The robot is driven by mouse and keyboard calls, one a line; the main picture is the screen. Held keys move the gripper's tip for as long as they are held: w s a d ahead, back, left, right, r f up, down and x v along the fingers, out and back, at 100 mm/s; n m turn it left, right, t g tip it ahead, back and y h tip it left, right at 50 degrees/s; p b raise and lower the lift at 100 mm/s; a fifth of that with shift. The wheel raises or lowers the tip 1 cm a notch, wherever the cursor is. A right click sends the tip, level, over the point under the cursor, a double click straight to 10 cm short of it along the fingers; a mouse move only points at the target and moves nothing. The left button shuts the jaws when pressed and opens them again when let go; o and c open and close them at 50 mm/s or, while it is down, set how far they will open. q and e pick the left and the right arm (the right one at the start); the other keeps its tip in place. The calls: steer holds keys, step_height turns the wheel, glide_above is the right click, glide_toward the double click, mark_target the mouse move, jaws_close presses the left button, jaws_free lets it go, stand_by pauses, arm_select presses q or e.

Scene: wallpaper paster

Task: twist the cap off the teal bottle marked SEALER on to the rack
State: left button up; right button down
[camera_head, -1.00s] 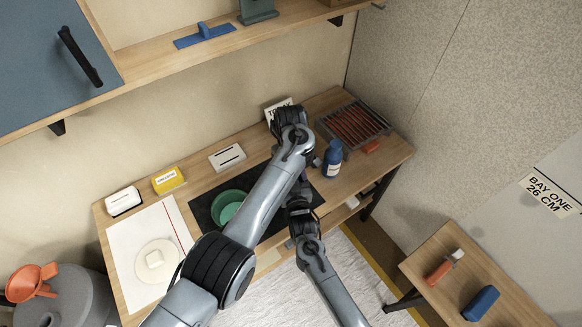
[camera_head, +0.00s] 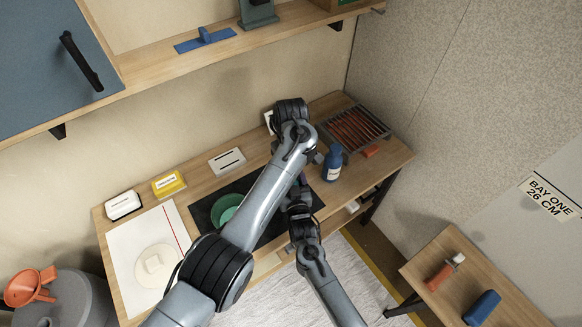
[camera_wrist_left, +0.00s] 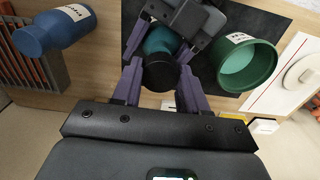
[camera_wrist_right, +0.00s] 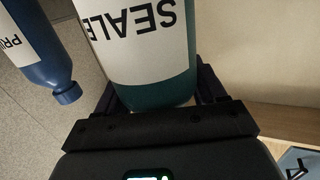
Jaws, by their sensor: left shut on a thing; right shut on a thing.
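The teal bottle (camera_wrist_right: 140,40) marked SEALER, with a white label, fills the middle of the right wrist view. My right gripper (camera_wrist_right: 157,92) is shut around its body. In the left wrist view the bottle's teal shoulder (camera_wrist_left: 160,42) shows behind a black cap (camera_wrist_left: 160,74). My left gripper (camera_wrist_left: 161,80) is shut on that cap, one finger on each side. I cannot tell whether the cap is loose from the neck. The rack (camera_head: 357,124), with reddish slats, stands at the bench's far right corner. My arms hide the bottle and both fingertips in the head view.
A blue bottle (camera_head: 333,165) stands upright just in front of the rack, close to my grippers; it also shows in the left wrist view (camera_wrist_left: 50,34). A green tub (camera_head: 226,206) sits on the dark mat (camera_head: 203,212). A yellow box (camera_head: 168,184) is farther left.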

arm_select(q)
steer(key=shift+r, duration=1)
arm_select(e)
jaws_free()
